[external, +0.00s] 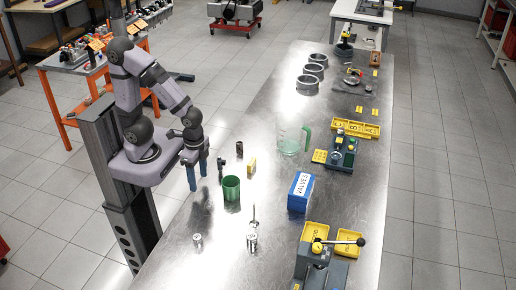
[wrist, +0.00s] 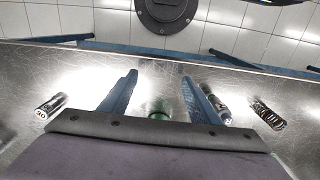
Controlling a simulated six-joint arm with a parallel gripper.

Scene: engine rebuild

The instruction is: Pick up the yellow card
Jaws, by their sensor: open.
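A small yellow block-like piece (external: 251,166) stands on the steel table in the external view, right of my gripper. It may be the yellow card, but it is too small to be sure. Several small flat yellow labels, one of them at the far right edge (external: 375,112), also lie on the table. My gripper (external: 197,172) is open and empty near the table's left edge, its blue fingers pointing down. In the wrist view its two fingers (wrist: 159,78) are spread apart, and I cannot make out a yellow card there.
A green cup (external: 231,188), a blue VALVES box (external: 301,192) and a clear jug (external: 291,141) stand on the steel table (external: 215,262). Yellow trays (external: 354,128) line its right side. The wrist view shows a cylinder marked 30 (wrist: 50,105) and a spring (wrist: 268,115).

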